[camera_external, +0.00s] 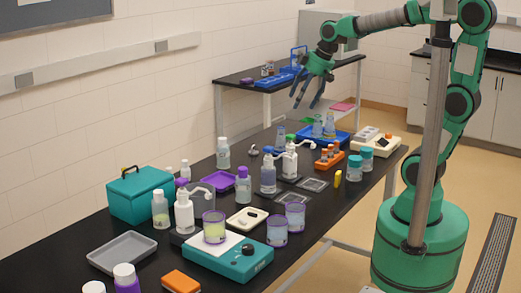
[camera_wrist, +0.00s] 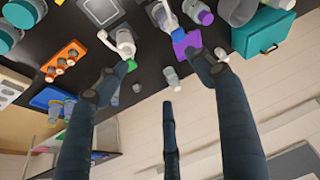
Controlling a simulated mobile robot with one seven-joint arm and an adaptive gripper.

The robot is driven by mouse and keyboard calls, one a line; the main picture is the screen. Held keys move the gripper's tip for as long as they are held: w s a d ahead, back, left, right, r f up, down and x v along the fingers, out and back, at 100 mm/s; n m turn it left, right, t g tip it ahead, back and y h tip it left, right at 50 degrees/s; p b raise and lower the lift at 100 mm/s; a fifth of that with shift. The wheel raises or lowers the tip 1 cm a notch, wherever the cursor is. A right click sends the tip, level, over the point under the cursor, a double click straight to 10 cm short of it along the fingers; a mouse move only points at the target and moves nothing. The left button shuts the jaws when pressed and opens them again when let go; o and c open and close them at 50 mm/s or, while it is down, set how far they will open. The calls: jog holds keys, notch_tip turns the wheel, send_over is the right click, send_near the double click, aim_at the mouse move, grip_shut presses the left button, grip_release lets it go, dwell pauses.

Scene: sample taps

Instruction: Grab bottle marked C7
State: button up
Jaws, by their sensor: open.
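I cannot read a C7 mark on any bottle in either view. A clear bottle with a white cap (camera_external: 223,154) stands upright near the wall side of the bench; what looks like the same bottle shows in the wrist view (camera_wrist: 171,78).
A teal case (camera_external: 141,196), purple tray (camera_external: 243,178), orange rack (camera_external: 329,158) and blue tray (camera_external: 341,137) crowd the black bench. A teal scale (camera_external: 229,261) and a grey tray (camera_external: 122,251) lie nearer the camera. The tiled wall (camera_external: 130,95) runs along the back.

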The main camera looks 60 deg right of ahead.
jog(key=w+n+p, duration=0.1)
jog(key=w+p, duration=0.1)
jog(key=w, duration=0.8)
jog(key=n+g+y+p, duration=0.1)
jog(key=n+y+p, duration=0.1)
jog(key=n+p, duration=0.25)
send_over(225, 146)
jog(key=s+d, duration=0.3)
notch_tip(225, 146, down, 18)
jog(key=r, duration=0.1)
jog(key=shift+w+d+f+m, duration=0.15)
jog(key=shift+d+f+m, duration=0.1)
jog(key=shift+m, duration=0.2)
jog(key=shift+f, duration=0.1)
jog(key=shift+b+x, duration=0.35)
jog(key=shift+x, duration=3.9)
jog(key=shift+b+x, duration=0.45)
jog(key=shift+x, duration=2.15)
jog(key=shift+d, duration=0.15)
